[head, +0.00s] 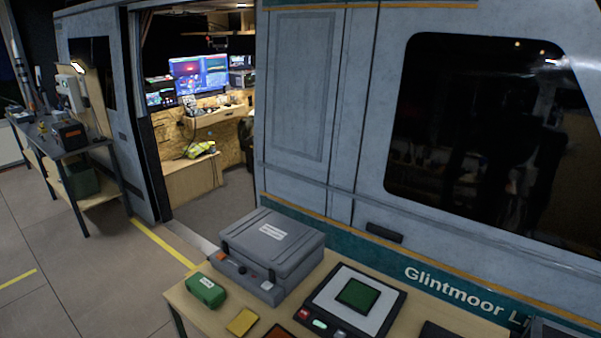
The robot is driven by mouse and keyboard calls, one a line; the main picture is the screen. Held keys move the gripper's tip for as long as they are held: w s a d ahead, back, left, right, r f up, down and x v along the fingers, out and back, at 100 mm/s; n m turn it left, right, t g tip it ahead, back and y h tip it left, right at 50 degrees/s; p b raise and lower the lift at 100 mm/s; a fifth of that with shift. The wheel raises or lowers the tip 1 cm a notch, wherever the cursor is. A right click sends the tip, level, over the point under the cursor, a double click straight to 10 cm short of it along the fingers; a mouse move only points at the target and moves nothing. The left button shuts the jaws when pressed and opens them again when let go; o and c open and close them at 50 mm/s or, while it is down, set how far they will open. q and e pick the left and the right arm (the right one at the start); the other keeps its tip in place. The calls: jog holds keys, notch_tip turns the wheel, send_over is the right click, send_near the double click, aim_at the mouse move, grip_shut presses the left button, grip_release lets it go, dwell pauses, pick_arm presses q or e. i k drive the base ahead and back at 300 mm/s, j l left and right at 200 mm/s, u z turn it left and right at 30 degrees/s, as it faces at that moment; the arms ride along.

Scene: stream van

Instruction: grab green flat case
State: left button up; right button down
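A small green case (205,290) with a pale label lies on the near table's left end, left of a grey hard case. A flat green square (357,295) lies on the pale panel of a black-framed device (373,316) to the right. I cannot tell for sure which of the two is the green flat case.
The grey hard case (288,238) stands on the wooden table (205,318) beside the van wall. A yellow flat piece (242,321) and an orange-brown one (278,332) lie at the front. A workbench (90,147) stands far left. The floor (95,275) left of the table is clear.

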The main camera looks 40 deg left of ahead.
aim_at(208, 292)
jog(key=u, duration=1.9)
jog(key=i+j+z, duration=0.25)
jog(key=i+j, duration=0.15)
jog(key=j, duration=0.25)
jog(key=i+j+z, duration=0.15)
jog(key=j, duration=0.2)
jog(key=i+j+z, duration=0.15)
jog(key=j, duration=0.25)
